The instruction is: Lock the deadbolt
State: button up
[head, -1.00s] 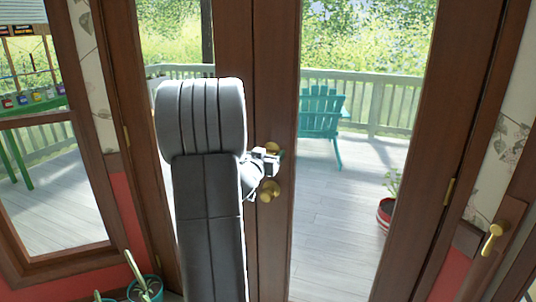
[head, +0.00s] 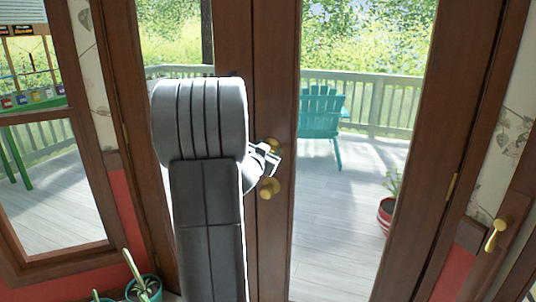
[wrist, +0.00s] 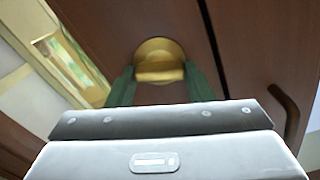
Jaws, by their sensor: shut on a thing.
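The brass deadbolt (head: 271,144) sits on the brown wooden door, above a round brass knob (head: 269,187). In the wrist view, its round plate (wrist: 160,48) and flat thumb turn (wrist: 160,75) show between my two green fingers. My gripper (wrist: 159,69) is shut on the thumb turn, one finger at each end of it. In the head view my gripper (head: 274,160) is tilted at the deadbolt and partly covers it. My grey arm hides part of the door to the left.
The glass door (head: 345,230) looks onto a deck with a teal chair (head: 320,112) and a potted plant outside. A brass handle (head: 495,235) is at the far right.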

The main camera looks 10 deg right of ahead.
jog(key=m+b, duration=0.2)
jog(key=m, duration=0.2)
jog(key=m+b, duration=0.3)
jog(key=m, duration=0.2)
jog(key=m+b, duration=0.2)
jog(key=m, duration=0.2)
jog(key=shift+s+d+f+m, duration=0.1)
jog(key=shift+d+f+m, duration=0.05)
jog(key=shift+f+m, duration=0.15)
dwell(0.4)
jog(key=o, duration=1)
jog(key=shift+c, duration=0.2)
jog(key=shift+r, duration=0.1)
jog(key=v, duration=1.4)
